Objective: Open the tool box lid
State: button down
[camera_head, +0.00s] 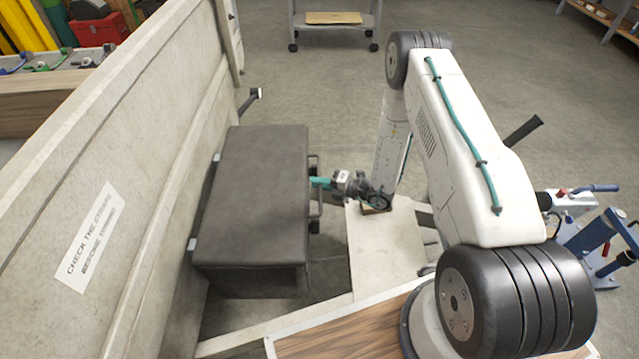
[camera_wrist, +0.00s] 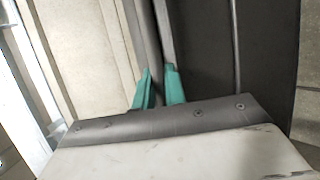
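The tool box (camera_head: 258,175) is a dark grey box beside the trailer side wall, and its lid looks shut in the head view. Dark handle or latch parts show on its right-hand face. My gripper (camera_head: 321,183) is at that face, between these parts, with its teal fingertips close to the box. In the wrist view, the teal fingers of my gripper (camera_wrist: 159,74) stand apart with a narrow gap. The dark tool box (camera_wrist: 265,60) is to their right, and a grey edge or bar runs up beyond the gap. Contact with the box cannot be told.
The trailer side wall (camera_head: 110,170) with a warning label stands left of the box. A pale plate (camera_head: 385,250) lies below my arm. A grey cart (camera_head: 335,22) stands at the back, and blue equipment (camera_head: 600,240) at the right. Floor behind the box is open.

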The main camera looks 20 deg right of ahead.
jog(key=shift+r, duration=0.1)
jog(key=shift+r, duration=0.55)
jog(key=w+a+r+n+g+h, duration=0.1)
jog(key=a+r+h, duration=0.15)
jog(key=r, duration=0.55)
jog(key=w+a+r+n+g+h, duration=0.1)
jog(key=a+r+g+h, duration=0.15)
jog(key=r, duration=0.65)
jog(key=w+a+r, duration=0.2)
jog(key=a+r, duration=0.4)
jog(key=a, duration=0.2)
jog(key=w+a+r, duration=0.3)
jog(key=a+r, duration=0.4)
jog(key=a, duration=0.1)
jog(key=shift+t, duration=0.45)
jog(key=c, duration=1.5)
grip_release()
jog(key=shift+s, duration=0.1)
